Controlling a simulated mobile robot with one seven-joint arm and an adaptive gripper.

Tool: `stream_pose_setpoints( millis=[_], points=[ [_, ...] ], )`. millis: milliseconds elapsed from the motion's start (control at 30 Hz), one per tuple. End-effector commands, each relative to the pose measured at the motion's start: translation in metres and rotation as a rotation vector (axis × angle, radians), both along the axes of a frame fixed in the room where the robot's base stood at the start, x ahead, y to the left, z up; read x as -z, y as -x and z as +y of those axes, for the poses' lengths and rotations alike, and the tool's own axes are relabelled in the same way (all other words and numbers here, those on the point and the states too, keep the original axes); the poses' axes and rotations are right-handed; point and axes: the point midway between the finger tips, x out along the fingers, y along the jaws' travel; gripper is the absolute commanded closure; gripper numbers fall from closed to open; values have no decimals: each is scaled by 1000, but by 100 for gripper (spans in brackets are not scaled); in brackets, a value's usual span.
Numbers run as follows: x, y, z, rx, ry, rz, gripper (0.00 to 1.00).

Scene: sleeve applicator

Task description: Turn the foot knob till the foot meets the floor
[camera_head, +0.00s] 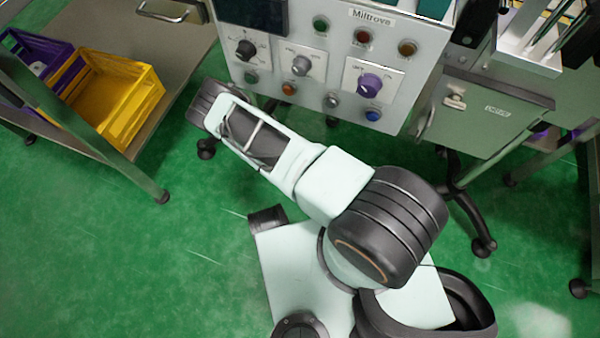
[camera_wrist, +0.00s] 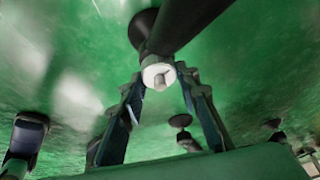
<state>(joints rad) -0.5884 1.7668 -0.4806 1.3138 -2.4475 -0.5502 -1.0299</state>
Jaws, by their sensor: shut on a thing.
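In the wrist view, the pale round foot knob (camera_wrist: 158,75) with a small stub at its centre sits between the tips of my gripper (camera_wrist: 159,80). The two fingers are shut on it from either side. A dark leg (camera_wrist: 185,22) runs from the knob to the upper right. A black round foot (camera_wrist: 143,28) shows partly behind this leg; I cannot tell whether it touches the green floor. In the head view my arm reaches to the upper left, below the machine's control panel (camera_head: 328,73); gripper and knob are hidden there.
A bench with a yellow crate (camera_head: 118,95) and a purple crate (camera_head: 40,55) stands at the left. A grey-green cabinet (camera_head: 485,112) and a dark castered stand leg (camera_head: 475,215) are at the right. Open green floor (camera_head: 110,250) lies at the lower left.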

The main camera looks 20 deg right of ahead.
Motion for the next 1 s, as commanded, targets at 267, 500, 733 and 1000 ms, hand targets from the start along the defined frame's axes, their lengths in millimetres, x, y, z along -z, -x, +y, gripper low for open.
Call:
stream_pose_setpoints(
  millis=[267, 500, 733, 1000],
  points=[
    [0, 0, -1, 172, 0, 0, 95],
    [0, 0, 0, 255, 0, 1, 95],
    [0, 0, 0, 275, 0, 1, 95],
    [0, 0, -1, 274, 1, 1, 95]
  ],
)
